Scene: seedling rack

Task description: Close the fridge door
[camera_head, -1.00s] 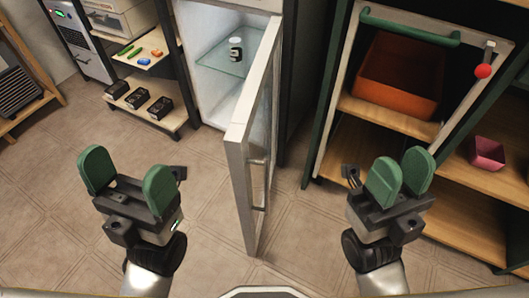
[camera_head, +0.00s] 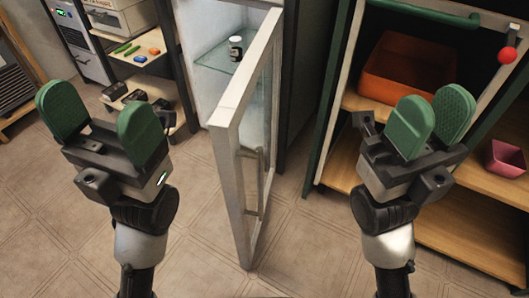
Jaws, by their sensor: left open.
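The fridge door (camera_head: 228,175) is white-grey and stands open, swung out toward me from the fridge (camera_head: 208,30), seen nearly edge-on in the middle of the view. A vertical handle (camera_head: 252,180) is on its right side face. Inside the fridge a glass shelf (camera_head: 215,58) bears a small dark jar with a white lid (camera_head: 236,47). My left gripper (camera_head: 102,122) has green pads, is open and empty, and is left of the door, apart from it. My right gripper (camera_head: 430,120) is right of the door, apart from it; its pads overlap in view, hiding the gap.
At right, a wooden shelf unit (camera_head: 450,225) holds an orange bin (camera_head: 400,65) and a pink pot (camera_head: 506,158). At left, a rack (camera_head: 130,58) holds small coloured items and dark boxes. The tiled floor (camera_head: 190,225) around the door is clear.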

